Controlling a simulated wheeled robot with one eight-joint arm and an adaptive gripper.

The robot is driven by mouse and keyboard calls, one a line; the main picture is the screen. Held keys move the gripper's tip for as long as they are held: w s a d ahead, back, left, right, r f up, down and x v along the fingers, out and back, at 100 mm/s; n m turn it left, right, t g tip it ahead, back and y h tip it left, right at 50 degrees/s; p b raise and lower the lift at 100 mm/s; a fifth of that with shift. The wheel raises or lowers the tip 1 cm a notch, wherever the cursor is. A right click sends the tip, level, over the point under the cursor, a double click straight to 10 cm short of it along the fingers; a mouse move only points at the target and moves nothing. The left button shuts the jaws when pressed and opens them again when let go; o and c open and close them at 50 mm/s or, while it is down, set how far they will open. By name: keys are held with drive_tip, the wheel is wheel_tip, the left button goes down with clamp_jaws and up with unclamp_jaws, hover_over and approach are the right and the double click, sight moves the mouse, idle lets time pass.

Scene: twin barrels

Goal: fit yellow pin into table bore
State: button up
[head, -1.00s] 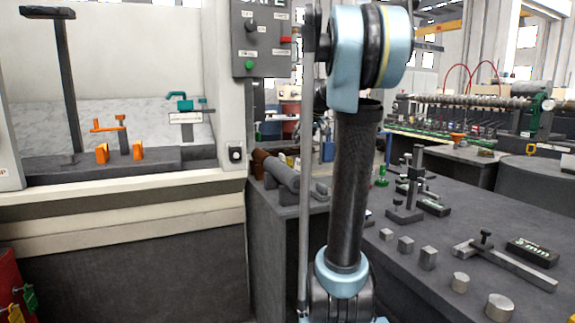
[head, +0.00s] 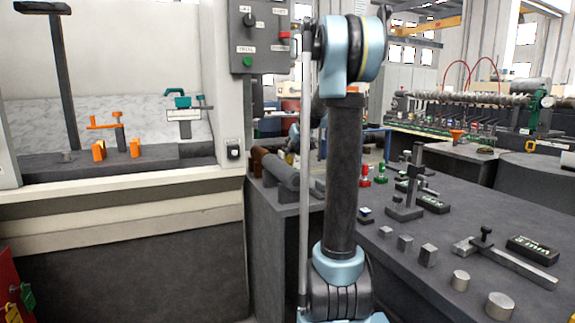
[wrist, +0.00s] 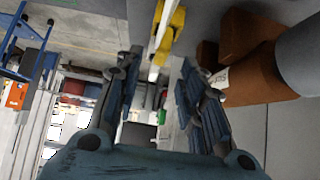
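A yellow object, which looks like the yellow pin, shows in the wrist view (wrist: 168,36) just beyond my fingertips, roughly in line with the gap between them. In the head view my gripper is mostly hidden behind my arm's upright link. I cannot make out the table bore.
Brown blocks (wrist: 247,55) lie right of my fingers in the wrist view. A grey cylinder (head: 281,171) lies near the table's left edge. Red (head: 365,175) and green (head: 381,173) pieces, a dark stand (head: 405,205) and several metal blocks stand on the table.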

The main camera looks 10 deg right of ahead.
sight(289, 156)
drive_tip(key=shift+x, duration=2.9)
drive_tip(key=shift+s+f, duration=0.15)
clamp_jaws()
